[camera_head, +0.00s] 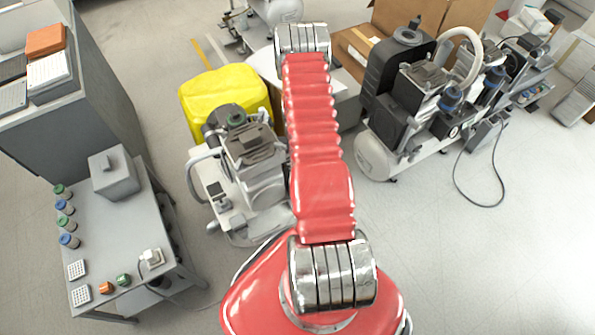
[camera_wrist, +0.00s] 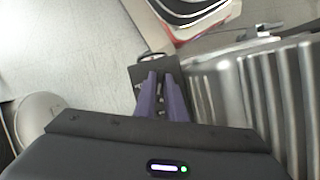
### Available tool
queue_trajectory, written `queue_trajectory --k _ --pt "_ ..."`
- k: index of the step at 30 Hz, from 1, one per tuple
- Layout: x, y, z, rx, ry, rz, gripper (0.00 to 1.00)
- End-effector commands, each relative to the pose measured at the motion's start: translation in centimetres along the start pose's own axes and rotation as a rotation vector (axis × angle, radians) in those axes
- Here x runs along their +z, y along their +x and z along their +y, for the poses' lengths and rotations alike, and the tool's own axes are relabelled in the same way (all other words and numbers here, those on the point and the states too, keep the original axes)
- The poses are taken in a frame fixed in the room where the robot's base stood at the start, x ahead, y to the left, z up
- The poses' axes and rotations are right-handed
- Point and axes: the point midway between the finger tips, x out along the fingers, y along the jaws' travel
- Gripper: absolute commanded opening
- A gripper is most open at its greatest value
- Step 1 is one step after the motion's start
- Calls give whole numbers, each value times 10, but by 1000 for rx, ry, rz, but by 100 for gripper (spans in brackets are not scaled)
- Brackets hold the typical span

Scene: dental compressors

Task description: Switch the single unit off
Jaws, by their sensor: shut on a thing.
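A compressor with one grey pump head (camera_head: 252,150) on a pale tank stands left of my arm in the head view; I take it for the single unit. My arm covers its right side. My gripper (camera_wrist: 160,80) shows only in the wrist view, with two purple fingers close together. They are shut on part of a small black box (camera_wrist: 139,73) with pale markings, which looks like a switch box. The fingers hide the gripped part, so its switch position cannot be told. Ribbed grey metal (camera_wrist: 265,90) lies close right of the fingers.
A larger compressor set (camera_head: 420,100) with hoses and a trailing cable stands at right. A yellow container (camera_head: 225,90) is behind the single unit. A grey bench (camera_head: 110,235) with a grey box, bottles and knobs is at left. The floor at lower right is clear.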

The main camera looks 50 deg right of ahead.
Motion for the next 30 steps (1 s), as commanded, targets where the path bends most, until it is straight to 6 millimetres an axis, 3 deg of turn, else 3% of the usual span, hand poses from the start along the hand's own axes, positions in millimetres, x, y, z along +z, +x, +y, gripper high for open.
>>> queue_trajectory --k 4,5,12,23,30 --pt "-2 -1 -1 -1 1 5 0" --pt "-2 -1 -1 -1 1 5 12" --pt "-1 -1 0 -1 1 3 29" --pt "-1 -5 0 -1 2 3 29" --pt "-1 -32 0 -1 2 5 29"
